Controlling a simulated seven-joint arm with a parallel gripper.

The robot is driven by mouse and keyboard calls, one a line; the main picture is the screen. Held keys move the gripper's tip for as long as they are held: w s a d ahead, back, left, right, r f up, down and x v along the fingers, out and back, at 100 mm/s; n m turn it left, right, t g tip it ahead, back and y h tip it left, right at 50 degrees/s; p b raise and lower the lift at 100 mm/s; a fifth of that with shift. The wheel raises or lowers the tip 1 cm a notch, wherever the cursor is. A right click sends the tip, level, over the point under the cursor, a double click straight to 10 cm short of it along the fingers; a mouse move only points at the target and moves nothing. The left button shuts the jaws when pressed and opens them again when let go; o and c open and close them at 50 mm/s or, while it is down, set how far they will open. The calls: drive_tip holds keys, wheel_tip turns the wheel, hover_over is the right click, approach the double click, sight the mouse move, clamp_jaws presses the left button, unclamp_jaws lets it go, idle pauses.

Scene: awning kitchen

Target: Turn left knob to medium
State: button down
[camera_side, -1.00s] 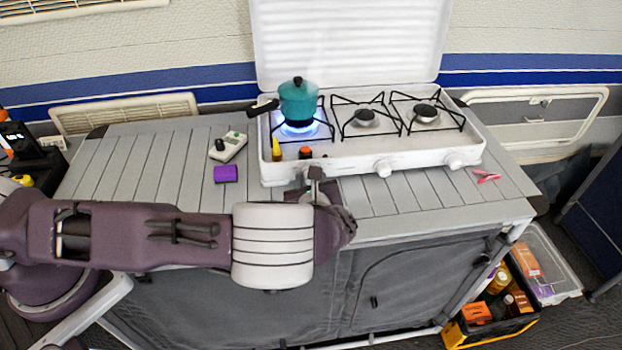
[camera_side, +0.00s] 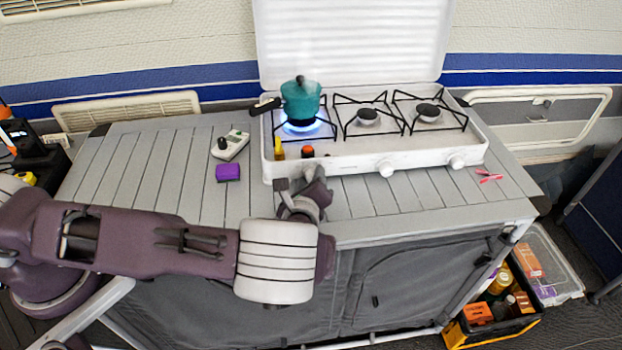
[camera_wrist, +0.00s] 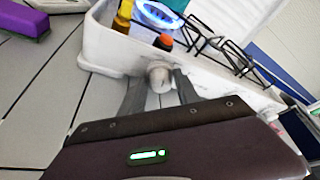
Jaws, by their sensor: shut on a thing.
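The white gas stove (camera_side: 345,160) stands on the slatted counter with its lid up. Its left knob is hidden behind my gripper (camera_side: 302,190) in the side view. In the wrist view the white left knob (camera_wrist: 160,76) sits between the two fingers of my gripper (camera_wrist: 160,88), which is shut on it at the stove's front face. A blue flame (camera_side: 302,127) burns on the left burner under a teal moka pot (camera_side: 300,101). The middle knob (camera_side: 385,168) and right knob (camera_side: 457,162) are free.
A yellow bottle (camera_side: 278,149) and an orange-topped item (camera_side: 308,151) stand on the stove's front left, just above the gripped knob. A purple block (camera_side: 228,172) and a pale device (camera_side: 231,145) lie left of the stove. A pink item (camera_side: 488,175) lies at right.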

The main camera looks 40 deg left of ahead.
idle(0.3)
drive_tip(key=c, duration=1.1)
unclamp_jaws()
drive_tip(key=v, duration=0.7)
